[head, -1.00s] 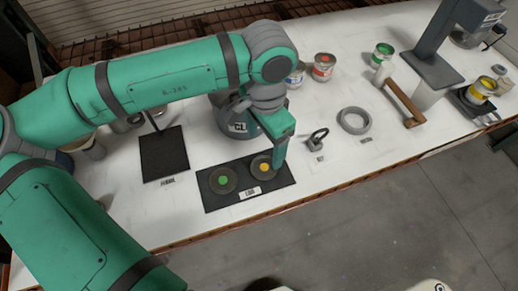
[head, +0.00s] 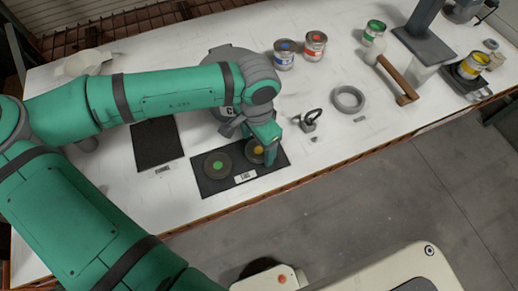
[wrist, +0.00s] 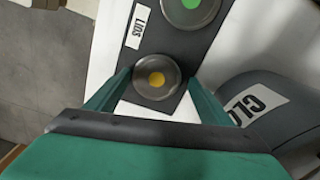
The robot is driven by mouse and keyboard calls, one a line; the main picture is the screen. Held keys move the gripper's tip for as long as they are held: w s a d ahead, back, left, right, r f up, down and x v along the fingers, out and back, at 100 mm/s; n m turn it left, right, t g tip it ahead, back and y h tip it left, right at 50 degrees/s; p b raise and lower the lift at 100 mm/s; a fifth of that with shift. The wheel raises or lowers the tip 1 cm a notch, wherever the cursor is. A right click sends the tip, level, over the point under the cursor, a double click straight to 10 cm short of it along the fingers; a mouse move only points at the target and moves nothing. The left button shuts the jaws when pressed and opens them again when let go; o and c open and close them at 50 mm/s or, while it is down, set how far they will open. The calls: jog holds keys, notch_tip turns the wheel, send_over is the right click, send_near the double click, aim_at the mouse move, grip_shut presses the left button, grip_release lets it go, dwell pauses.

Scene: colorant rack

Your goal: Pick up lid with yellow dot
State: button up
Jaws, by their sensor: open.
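The lid with the yellow dot (head: 251,156) is a round dark grey disc lying flat on the right part of the black mat labelled LIDS (head: 215,188). In the head view my gripper partly hides it. In the wrist view the lid (wrist: 157,92) lies between the two fingers, near the mat's end. My gripper (wrist: 160,76) is open, with one green finger on each side of the lid. I cannot tell whether either finger touches it. In the head view my gripper (head: 269,158) reaches down at the lid's right side.
A similar lid with a green dot (head: 217,165) lies to the left on the same mat. A large grey can (wrist: 270,105) stands close to the gripper's right in the wrist view.

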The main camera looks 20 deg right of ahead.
aim_at(257, 149)
jog(key=shift+f, duration=0.2)
jog(key=shift+w, duration=0.15)
jog(key=c, duration=0.9)
jog(key=shift+d, duration=0.2)
jog(key=shift+a+r, duration=0.25)
jog(key=shift+r, duration=0.25)
notch_tip(257, 149, up, 2)
jog(key=shift+r, duration=0.2)
jog(key=s+d+r, duration=0.4)
jog(key=s+r, duration=0.5)
jog(key=s, duration=0.4)
jog(key=shift+s+r, duration=0.25)
jog(key=shift+r, duration=0.1)
jog(key=shift+d, duration=0.15)
